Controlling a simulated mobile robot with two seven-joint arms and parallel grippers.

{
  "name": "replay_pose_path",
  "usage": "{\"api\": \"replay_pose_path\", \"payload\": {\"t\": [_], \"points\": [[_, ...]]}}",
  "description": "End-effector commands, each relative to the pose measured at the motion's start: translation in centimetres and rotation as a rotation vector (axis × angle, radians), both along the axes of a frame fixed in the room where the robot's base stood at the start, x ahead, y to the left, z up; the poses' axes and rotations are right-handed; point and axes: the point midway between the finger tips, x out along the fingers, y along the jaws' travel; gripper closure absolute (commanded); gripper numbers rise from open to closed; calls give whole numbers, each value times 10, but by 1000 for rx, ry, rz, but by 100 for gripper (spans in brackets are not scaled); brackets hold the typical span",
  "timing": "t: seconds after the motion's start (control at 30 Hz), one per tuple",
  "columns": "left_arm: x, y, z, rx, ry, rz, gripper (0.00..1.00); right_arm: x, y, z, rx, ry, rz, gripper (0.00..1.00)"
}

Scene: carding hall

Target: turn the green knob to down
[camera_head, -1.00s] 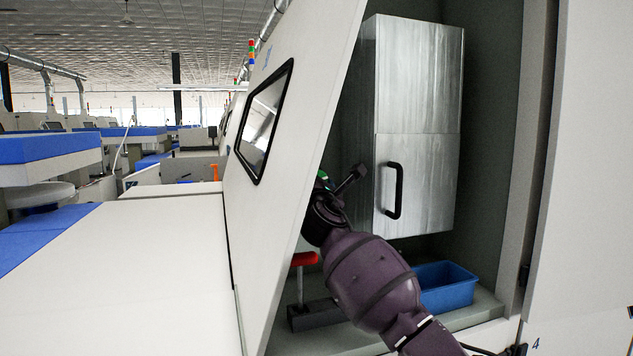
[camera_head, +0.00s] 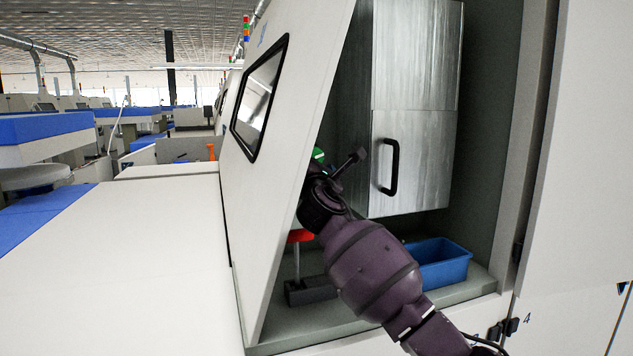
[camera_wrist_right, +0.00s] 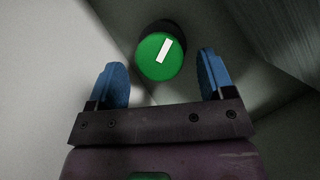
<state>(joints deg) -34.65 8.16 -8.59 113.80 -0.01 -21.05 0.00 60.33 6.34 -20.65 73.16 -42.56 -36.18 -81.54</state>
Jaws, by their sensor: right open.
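The green knob (camera_wrist_right: 160,57) is a round green cap with a white bar on a dark collar. In the right wrist view the bar slants, its upper end leaning right of vertical. In the head view only a small green part of the knob (camera_head: 318,154) shows beside my right wrist, inside the open cabinet. My right gripper (camera_wrist_right: 161,62) is open, with one blue finger on each side of the knob in the picture. Gaps show on both sides, and I see no contact. In the head view my wrist hides most of the knob. My left gripper is not in view.
The slanted white panel with a window (camera_head: 259,96) stands close left of my right arm. A metal box (camera_head: 425,150) with a black handle (camera_head: 390,168) is behind it. A red-topped lever (camera_head: 300,237) and a blue bin (camera_head: 441,268) are below.

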Motion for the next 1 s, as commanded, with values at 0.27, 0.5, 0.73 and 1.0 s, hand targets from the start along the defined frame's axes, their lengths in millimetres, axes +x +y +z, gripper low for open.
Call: {"api": "replay_pose_path", "payload": {"t": [0.27, 0.5, 0.73, 1.0], "points": [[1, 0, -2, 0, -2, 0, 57, -37, -3, -13, 1, -1, 1, 25], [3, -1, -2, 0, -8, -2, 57, -64, -5, -22, -1, 0, 0, 25], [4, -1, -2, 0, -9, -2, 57, -75, -6, -26, -1, 2, -1, 25], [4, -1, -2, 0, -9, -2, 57, -76, -6, -26, -1, 1, 0, 25]]}}
